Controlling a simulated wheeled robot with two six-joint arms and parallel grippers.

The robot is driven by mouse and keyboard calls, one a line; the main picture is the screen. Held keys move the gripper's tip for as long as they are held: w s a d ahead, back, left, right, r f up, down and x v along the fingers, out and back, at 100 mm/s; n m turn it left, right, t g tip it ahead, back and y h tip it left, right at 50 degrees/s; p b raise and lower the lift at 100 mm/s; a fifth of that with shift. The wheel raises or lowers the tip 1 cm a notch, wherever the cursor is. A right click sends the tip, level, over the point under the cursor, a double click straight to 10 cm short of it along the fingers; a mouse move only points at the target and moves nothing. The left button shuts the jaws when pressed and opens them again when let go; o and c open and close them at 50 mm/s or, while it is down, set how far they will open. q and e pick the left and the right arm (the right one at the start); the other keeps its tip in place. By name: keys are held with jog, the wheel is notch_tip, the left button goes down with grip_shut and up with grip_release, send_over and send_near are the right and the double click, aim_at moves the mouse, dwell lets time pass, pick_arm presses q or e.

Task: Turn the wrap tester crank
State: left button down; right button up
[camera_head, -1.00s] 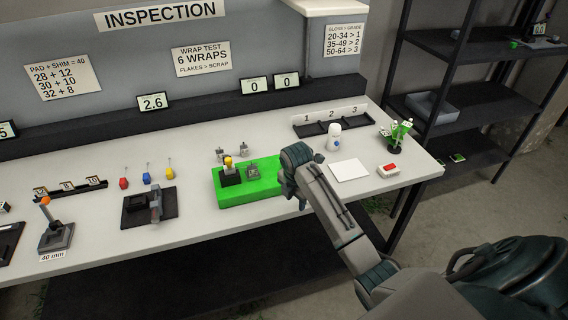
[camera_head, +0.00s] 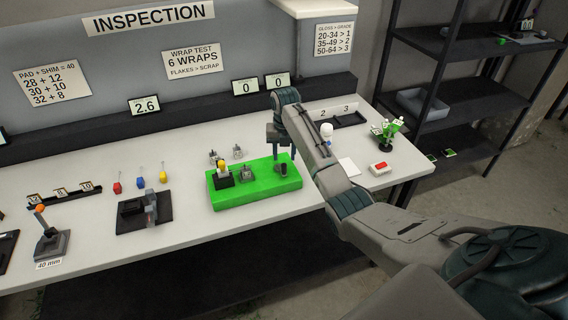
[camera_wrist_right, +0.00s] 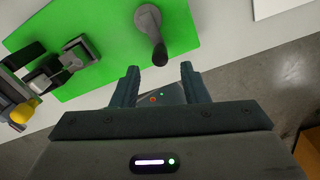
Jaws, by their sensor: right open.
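The wrap tester is a bright green base (camera_head: 230,198) on the table, with a yellow-topped post (camera_head: 222,165) and a small grey clamp-like block on it. In the right wrist view the green base (camera_wrist_right: 115,85) fills the upper left. A grey crank handle (camera_wrist_right: 151,30) stands at its right part, just beyond my open fingertips and apart from them. My right gripper (camera_head: 281,145) hangs above the right end of the base, and its fingers (camera_wrist_right: 159,72) are open and empty. In the head view the gripper partly hides the crank. My left gripper is not in view.
Two displays (camera_head: 260,84) reading 0 stand behind. A black fixture (camera_head: 144,212) sits to the left. The table's front edge is close to the base.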

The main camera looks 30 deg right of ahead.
aim_at(284, 165)
notch_tip(284, 165, down, 6)
jog(key=shift+f+p, duration=0.1)
jog(key=shift+p, duration=0.7)
grip_shut()
jog(key=shift+a, duration=0.1)
